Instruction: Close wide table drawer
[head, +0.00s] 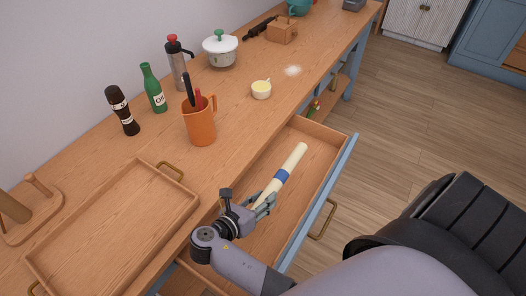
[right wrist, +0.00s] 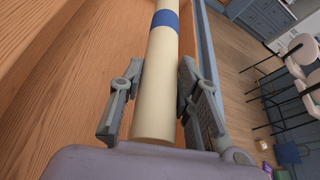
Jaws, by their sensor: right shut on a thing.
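The wide table drawer (head: 313,131) is pulled open from under the wooden table top, with a light wood inside and a blue front (head: 344,168). Its brass handle (head: 324,221) sticks out from the front. My right gripper (head: 263,203) is over the drawer, shut on a cream rod with a blue band (head: 293,160). In the right wrist view the rod (right wrist: 158,75) lies between the two fingers (right wrist: 157,100) and points away from the palm. I cannot tell whether the rod touches the drawer floor. My left gripper is not in view.
On the table top stand a wooden tray (head: 60,254), an orange mug with utensils (head: 201,127), a green bottle (head: 153,90), a dark bottle (head: 122,110), a flask (head: 178,68), a pot (head: 220,50) and a small bowl (head: 261,92).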

